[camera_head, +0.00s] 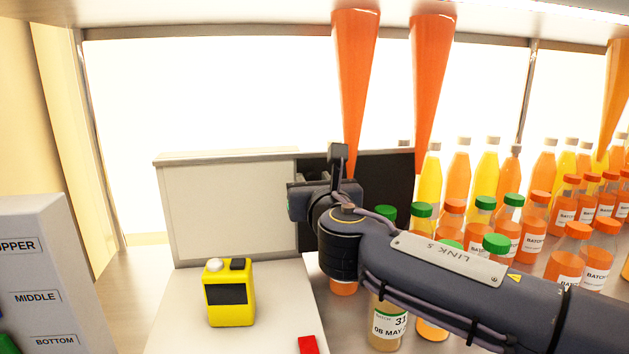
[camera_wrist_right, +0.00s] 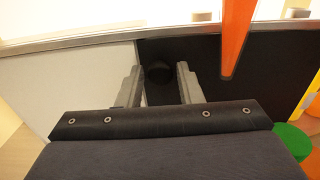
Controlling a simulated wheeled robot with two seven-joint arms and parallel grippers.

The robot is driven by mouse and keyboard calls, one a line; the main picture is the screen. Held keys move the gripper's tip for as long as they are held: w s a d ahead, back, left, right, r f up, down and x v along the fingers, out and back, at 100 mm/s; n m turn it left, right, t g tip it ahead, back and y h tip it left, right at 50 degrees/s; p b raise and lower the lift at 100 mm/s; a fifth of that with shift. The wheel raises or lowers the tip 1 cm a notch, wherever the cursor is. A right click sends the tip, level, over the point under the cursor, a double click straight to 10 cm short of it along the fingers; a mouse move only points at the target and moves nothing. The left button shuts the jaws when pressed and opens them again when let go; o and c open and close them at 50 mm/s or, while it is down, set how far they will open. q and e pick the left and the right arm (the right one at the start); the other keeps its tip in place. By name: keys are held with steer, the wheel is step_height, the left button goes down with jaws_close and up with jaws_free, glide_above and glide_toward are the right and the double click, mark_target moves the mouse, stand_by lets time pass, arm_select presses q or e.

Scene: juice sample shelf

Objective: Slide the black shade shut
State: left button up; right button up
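The black shade (camera_head: 392,175) is a flat dark panel beside a fixed-looking pale panel (camera_head: 228,208), under a metal rail. In the right wrist view the black shade (camera_wrist_right: 265,85) fills the right half, with a dark round knob (camera_wrist_right: 158,73) near its left edge. My right gripper (camera_head: 338,165) is in front of the shade's left part and hides some of it. In the wrist view its two fingers (camera_wrist_right: 157,84) are apart, one on each side of the knob. I cannot tell whether they touch it. My left gripper is not in view.
Orange cones (camera_head: 355,75) hang in front of the shade's upper edge. Several juice bottles (camera_head: 485,180) and capped jars stand at right, close to my right arm. A yellow device (camera_head: 229,293) and a red block (camera_head: 308,345) lie on the white surface at front left.

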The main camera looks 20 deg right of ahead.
steer(key=shift+c, duration=0.2)
jaws_close()
steer(key=shift+a, duration=0.1)
